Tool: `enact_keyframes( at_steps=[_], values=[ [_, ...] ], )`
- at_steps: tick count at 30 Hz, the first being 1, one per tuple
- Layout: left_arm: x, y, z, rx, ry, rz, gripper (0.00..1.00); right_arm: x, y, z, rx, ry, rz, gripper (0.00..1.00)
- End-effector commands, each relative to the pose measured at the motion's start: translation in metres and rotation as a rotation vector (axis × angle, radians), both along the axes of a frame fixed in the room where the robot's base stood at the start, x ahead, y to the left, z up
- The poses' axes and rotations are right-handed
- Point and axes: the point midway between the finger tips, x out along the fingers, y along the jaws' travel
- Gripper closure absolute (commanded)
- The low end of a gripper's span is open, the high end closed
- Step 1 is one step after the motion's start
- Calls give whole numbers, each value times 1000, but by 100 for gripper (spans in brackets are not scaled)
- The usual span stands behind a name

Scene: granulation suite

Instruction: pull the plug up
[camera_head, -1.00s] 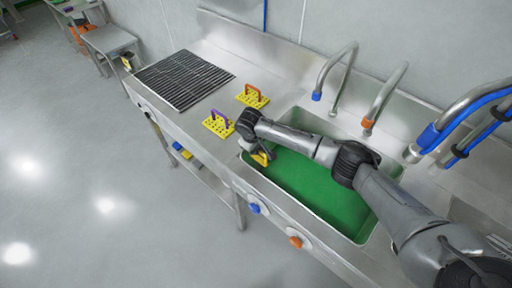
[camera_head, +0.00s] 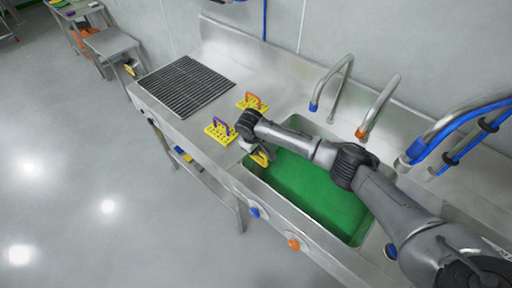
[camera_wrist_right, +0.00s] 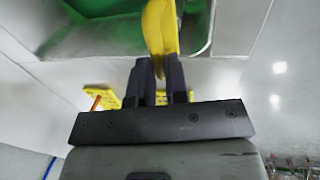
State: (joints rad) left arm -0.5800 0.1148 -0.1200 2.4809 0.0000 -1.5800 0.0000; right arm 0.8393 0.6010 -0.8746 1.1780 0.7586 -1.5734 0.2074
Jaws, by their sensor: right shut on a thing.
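My right gripper (camera_head: 258,154) is at the left end of the sink (camera_head: 300,221), pointing down by its near left corner. It is shut on a yellow piece (camera_head: 262,159), which also shows between the two dark fingers in the right wrist view (camera_wrist_right: 160,28). This yellow piece seems to be the plug or its handle; its lower end is hard to make out. The sink is filled with flat green (camera_head: 320,195). I cannot tell whether the piece is clear of the sink bottom. My left gripper is not in view.
Two yellow perforated plates with handles, one purple (camera_head: 220,131) and one orange (camera_head: 252,102), stand on the counter left of the sink. A dark drain grate (camera_head: 187,86) lies farther left. Faucets with a blue tip (camera_head: 314,107) and an orange tip (camera_head: 361,134) arch over the sink's back.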

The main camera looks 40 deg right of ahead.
Motion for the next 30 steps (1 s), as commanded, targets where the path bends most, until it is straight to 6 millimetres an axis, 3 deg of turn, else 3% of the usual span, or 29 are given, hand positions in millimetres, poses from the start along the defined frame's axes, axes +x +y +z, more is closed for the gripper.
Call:
enact_keyframes(
  at_steps=[1, 10, 11, 19, 26, 30],
  values=[
    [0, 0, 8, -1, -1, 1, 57, 0, 0, 7, 0, 1, 0, 100],
    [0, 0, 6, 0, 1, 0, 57, 1, 1, 8, 1, -2, 0, 100],
    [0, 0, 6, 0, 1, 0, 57, 1, 1, 8, 1, -2, 0, 84],
    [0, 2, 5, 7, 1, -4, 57, 0, 0, 6, 0, -1, 0, 60],
    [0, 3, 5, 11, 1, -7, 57, 0, 0, 6, 0, 0, 0, 60],
    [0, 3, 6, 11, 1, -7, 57, 0, 2, 15, 1, -3, 1, 60]
  ],
)
